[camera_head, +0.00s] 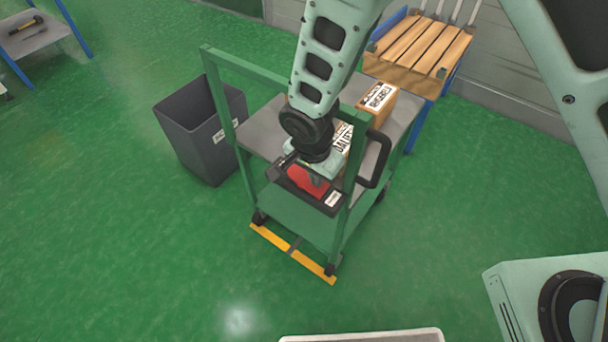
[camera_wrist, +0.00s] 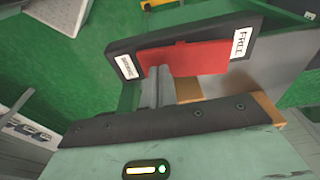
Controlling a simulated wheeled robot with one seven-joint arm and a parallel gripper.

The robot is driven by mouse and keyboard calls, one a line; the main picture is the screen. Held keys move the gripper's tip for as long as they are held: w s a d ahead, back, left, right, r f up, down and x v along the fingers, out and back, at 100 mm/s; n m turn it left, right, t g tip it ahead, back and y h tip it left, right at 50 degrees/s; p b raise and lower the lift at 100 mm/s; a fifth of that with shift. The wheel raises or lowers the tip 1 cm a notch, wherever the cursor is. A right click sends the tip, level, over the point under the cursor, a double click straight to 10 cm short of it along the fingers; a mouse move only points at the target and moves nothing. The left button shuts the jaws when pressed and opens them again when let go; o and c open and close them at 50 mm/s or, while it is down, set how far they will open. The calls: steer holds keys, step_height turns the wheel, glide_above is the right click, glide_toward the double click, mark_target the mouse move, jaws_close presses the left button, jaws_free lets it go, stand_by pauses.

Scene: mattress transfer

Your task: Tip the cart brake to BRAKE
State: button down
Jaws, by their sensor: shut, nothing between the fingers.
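The green cart (camera_head: 240,62) stands in the middle of the head view. A black brake housing (camera_head: 330,209) with a red rocker (camera_head: 305,181) sits at its near end. In the wrist view the red rocker (camera_wrist: 195,60) lies between a label that seems to read BRAKE (camera_wrist: 126,66), at the left, and a FREE label (camera_wrist: 240,43), at the right. My gripper (camera_wrist: 160,73) is shut and empty, its fingertips at the rocker's lower edge, nearer the BRAKE label. I cannot tell whether they touch it, or which way the rocker is tipped.
Cardboard boxes (camera_head: 378,97) lie on the cart's grey top. A black handle (camera_head: 376,160) is close to the right of my wrist. A dark grey bin (camera_head: 190,140) stands left, a wooden slatted rack (camera_head: 425,45) behind. A yellow floor strip (camera_head: 310,268) runs below the cart.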

step_height(320, 180, up, 7)
steer(key=p, duration=0.5)
stand_by(0.6)
steer(key=s+d+r+n, duration=0.3)
steer(key=s+r+n, duration=0.2)
steer(key=s+r, duration=0.1)
steer(key=s+d+r+n+g+y, duration=0.1)
steer(key=s+d+r+n, duration=0.2)
steer(key=s+r+n, duration=0.2)
steer(key=s+d+r+n, duration=0.4)
steer(key=s+r+n, duration=0.1)
steer(key=r, duration=0.4)
steer(key=shift+s+y+p, duration=0.35)
steer(key=shift+s+y, duration=0.05)
steer(key=shift+s, duration=0.4)
steer(key=shift+r, duration=0.1)
